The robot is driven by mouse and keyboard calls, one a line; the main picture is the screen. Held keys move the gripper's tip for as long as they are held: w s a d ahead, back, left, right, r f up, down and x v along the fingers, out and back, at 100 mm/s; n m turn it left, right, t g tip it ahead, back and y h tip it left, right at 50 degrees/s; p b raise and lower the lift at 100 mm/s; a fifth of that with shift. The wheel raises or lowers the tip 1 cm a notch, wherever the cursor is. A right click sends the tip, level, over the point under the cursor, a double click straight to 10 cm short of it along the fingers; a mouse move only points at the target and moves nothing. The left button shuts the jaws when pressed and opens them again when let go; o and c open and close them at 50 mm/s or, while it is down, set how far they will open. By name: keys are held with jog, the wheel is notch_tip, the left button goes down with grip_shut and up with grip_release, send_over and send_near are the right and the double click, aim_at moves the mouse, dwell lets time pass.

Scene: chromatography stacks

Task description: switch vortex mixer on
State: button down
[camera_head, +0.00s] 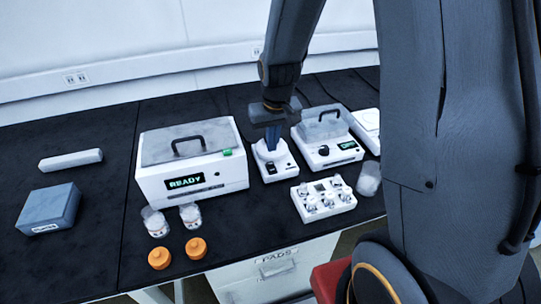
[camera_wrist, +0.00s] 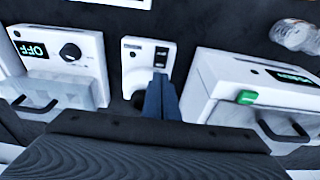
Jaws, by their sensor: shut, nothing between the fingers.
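The vortex mixer (camera_head: 281,172) is a small white unit between two larger lidded boxes. It also shows in the wrist view (camera_wrist: 136,66), with a dark rocker switch (camera_wrist: 161,57) on its front panel. My gripper (camera_head: 271,147) is over the back part of the mixer, pointing down, with its blue fingers shut and empty. In the wrist view the fingertips (camera_wrist: 159,78) are close to the switch and cover part of the mixer's cup. I cannot tell whether they touch the mixer. The switch's position is too small to tell.
A white box reading READY (camera_head: 200,182) with a green button stands left of the mixer. A lidded unit with a knob (camera_head: 323,150) stands right, its display reading OFF in the wrist view. A white vial rack (camera_head: 300,205) stands in front. Several jars stand front left.

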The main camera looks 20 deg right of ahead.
aim_at(270, 163)
jog(key=shift+w+f+p, duration=0.2)
jog(key=shift+f+p, duration=0.05)
jog(key=shift+f, duration=0.9)
jog(key=shift+w+f+p, duration=0.25)
jog(key=shift+f+p, duration=0.05)
jog(key=shift+f, duration=0.85)
jog(key=shift+w+f+p, duration=0.2)
jog(key=shift+f+p, duration=0.05)
jog(key=shift+f, duration=0.9)
